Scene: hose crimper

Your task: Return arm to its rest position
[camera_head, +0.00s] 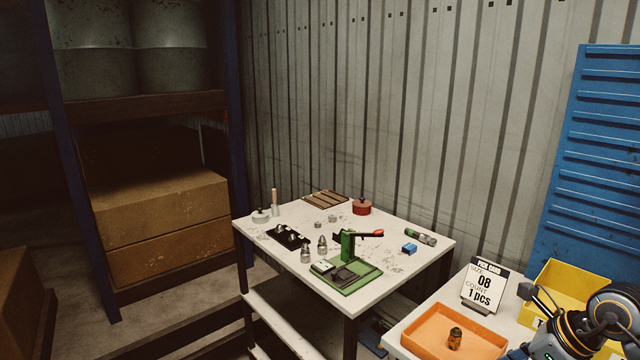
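One of my arms (590,325), the right one by its side, reaches in at the bottom right corner. It is dark with an orange ring and stands over the front table beside a yellow bin. Its fingers cannot be clearly made out, and I cannot tell whether they are open. My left arm and gripper are not in view. A green hand press (347,245) stands on the white table (405,280). Its lever (370,233) has a red tip and points right, roughly level. A small brown and dark fitting (455,338) stands upright in the orange tray (415,338).
A card (483,287) reading size 08, count 1 pcs stands behind the tray, left of the yellow bin (575,285). Metal fittings, a red pot (361,206), a blue block (409,249) and a hose piece (420,237) lie on the white table. Shelves stand left.

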